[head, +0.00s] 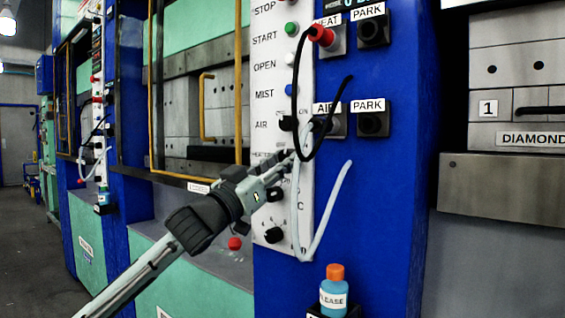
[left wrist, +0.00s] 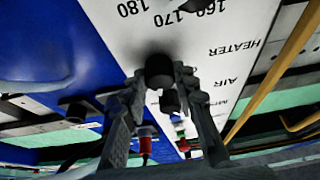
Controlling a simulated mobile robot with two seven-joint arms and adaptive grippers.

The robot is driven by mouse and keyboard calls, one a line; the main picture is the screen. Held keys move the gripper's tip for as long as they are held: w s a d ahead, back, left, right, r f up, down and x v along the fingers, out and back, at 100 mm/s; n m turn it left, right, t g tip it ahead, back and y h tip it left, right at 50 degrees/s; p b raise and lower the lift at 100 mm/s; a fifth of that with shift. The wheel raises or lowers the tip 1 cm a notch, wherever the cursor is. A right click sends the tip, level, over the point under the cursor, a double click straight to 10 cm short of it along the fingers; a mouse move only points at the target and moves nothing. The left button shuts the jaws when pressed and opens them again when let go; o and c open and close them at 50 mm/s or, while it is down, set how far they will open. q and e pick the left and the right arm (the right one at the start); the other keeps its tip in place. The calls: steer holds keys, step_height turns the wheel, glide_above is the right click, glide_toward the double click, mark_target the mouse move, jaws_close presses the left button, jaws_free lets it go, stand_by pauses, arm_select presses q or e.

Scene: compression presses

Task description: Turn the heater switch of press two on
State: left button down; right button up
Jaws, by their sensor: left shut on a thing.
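The white control panel (head: 268,80) stands on a blue column, with a HEATER label beside my gripper. My left gripper (head: 288,162) reaches the panel from the lower left, its fingertips at the HEATER row. In the left wrist view, its two fingers (left wrist: 175,85) are closed around a black knob, the heater switch (left wrist: 160,70), in line with the HEATER label (left wrist: 240,49). The fingers hide much of the switch in the head view, and I cannot tell its set position. My right gripper is not in view.
The AIR knob (head: 287,123) sits just above; a dark knob (head: 274,194) and another (head: 273,235) sit below. A black hose (head: 298,85) and a white hose (head: 322,225) hang close to the gripper. A blue bottle (head: 334,293) stands below right.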

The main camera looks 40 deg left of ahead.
arm_select(q)
steer(key=shift+a+m+g+h, duration=0.1)
steer(key=shift+m+g+h, duration=0.1)
steer(key=shift+m+h, duration=0.6)
steer(key=shift+m+g+h, duration=0.2)
steer(key=shift+m+h, duration=0.1)
steer(key=shift+m, duration=1)
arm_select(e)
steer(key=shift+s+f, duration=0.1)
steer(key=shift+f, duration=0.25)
arm_select(q)
steer(key=c, duration=1.2)
jaws_free()
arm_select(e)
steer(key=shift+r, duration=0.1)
